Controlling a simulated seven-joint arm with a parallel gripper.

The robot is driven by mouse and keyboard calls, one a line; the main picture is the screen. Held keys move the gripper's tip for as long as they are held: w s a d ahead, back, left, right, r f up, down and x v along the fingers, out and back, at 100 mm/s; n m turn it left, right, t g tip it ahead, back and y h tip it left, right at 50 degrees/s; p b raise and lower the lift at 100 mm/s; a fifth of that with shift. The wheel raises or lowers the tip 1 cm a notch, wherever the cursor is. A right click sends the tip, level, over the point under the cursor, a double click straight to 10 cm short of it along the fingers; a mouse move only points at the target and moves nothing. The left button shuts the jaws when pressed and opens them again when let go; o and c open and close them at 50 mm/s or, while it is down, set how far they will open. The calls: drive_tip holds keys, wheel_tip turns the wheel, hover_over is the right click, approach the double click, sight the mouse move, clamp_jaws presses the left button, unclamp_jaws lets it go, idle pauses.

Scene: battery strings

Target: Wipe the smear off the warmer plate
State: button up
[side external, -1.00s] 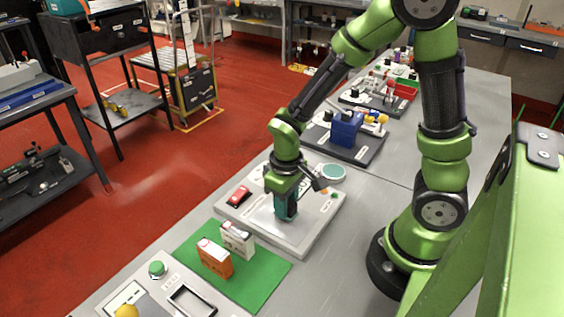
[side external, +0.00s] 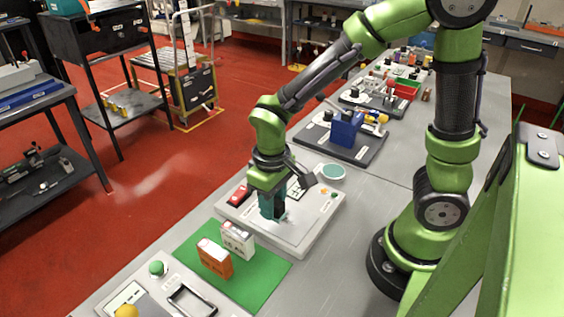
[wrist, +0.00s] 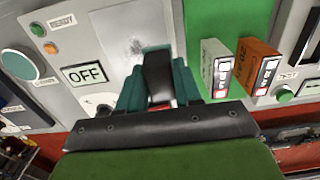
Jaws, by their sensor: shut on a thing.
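The warmer plate (side external: 290,229) is a pale metal square on a light grey panel. It also shows in the wrist view (wrist: 104,30), where a faint grey smear (wrist: 135,44) is visible on it. My gripper (side external: 273,210) has teal fingers and is over the plate's left part. In the wrist view, my gripper (wrist: 158,84) is shut on a dark block (wrist: 157,72), whose far end is over the plate beside the smear. I cannot tell whether the block touches the plate. The fingers and block hide part of the plate.
A green mat (side external: 262,283) with an orange carton (side external: 214,260) and a white carton (side external: 238,239) lies close by on the near side.

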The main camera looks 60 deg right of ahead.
drive_tip(key=shift+r, duration=1.65)
